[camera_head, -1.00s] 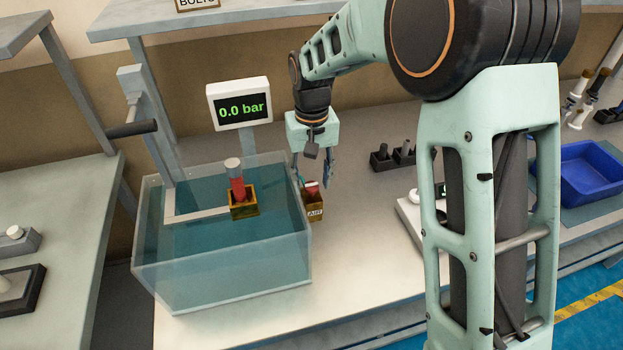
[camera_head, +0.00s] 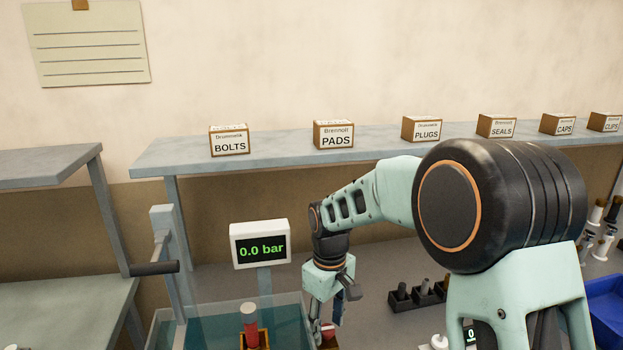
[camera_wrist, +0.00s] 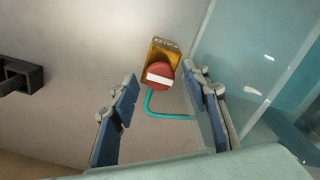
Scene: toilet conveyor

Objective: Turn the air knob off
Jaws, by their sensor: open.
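The air knob (camera_wrist: 160,75) is a round red knob with a white bar, on a small yellow-brown box (camera_wrist: 164,47) in the wrist view. A teal hose runs from the box. In the head view the knob (camera_head: 328,330) shows only partly at the bottom edge, beside the water tank. My gripper (camera_wrist: 161,114) is open and empty, its two blue-padded fingers apart with the knob beyond and between them. In the head view my gripper (camera_head: 326,318) hangs just above the knob. I cannot see any contact. The display (camera_head: 261,245) reads 0.0 bar.
A clear water tank (camera_head: 178,330) stands left of my gripper, its wall close to one finger in the wrist view. A red part in a yellow holder (camera_head: 250,325) is in the tank. Black holders (camera_head: 415,295) stand to the right. A shelf with labelled boxes (camera_head: 333,134) is behind.

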